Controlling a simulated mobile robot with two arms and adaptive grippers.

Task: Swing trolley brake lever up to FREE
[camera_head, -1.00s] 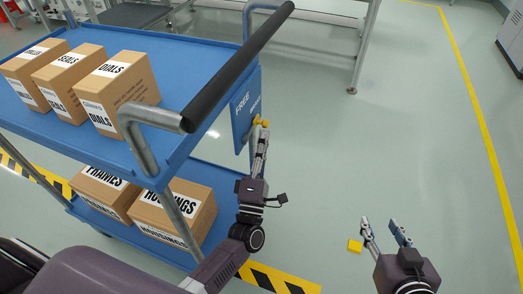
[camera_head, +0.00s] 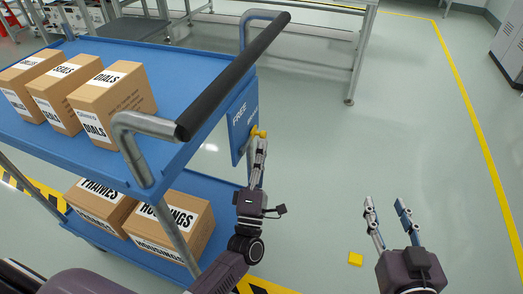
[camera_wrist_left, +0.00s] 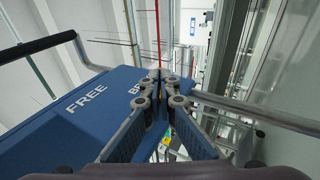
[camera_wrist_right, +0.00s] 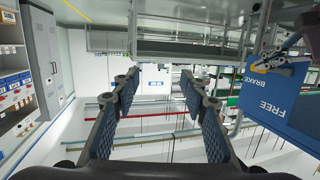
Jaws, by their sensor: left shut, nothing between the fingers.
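The blue trolley (camera_head: 190,62) stands at left with a blue end panel (camera_head: 238,128) marked FREE above and BRAKE. The yellow brake lever (camera_head: 260,133) is at the panel's right side; it also shows in the right wrist view (camera_wrist_right: 275,64), next to the BRAKE lettering. My left gripper (camera_head: 262,145) is shut and empty, its fingertips at or just under the yellow lever; I cannot tell whether they touch. In the left wrist view its closed fingers (camera_wrist_left: 163,82) hide most of the lever. My right gripper (camera_head: 385,203) is open and empty, away from the trolley.
Several cartons (camera_head: 105,105) stand on the top deck and two more (camera_head: 172,226) on the lower shelf. The black push handle (camera_head: 235,72) overhangs the panel. A small yellow block (camera_head: 355,259) is near my right gripper. The floor at right is clear.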

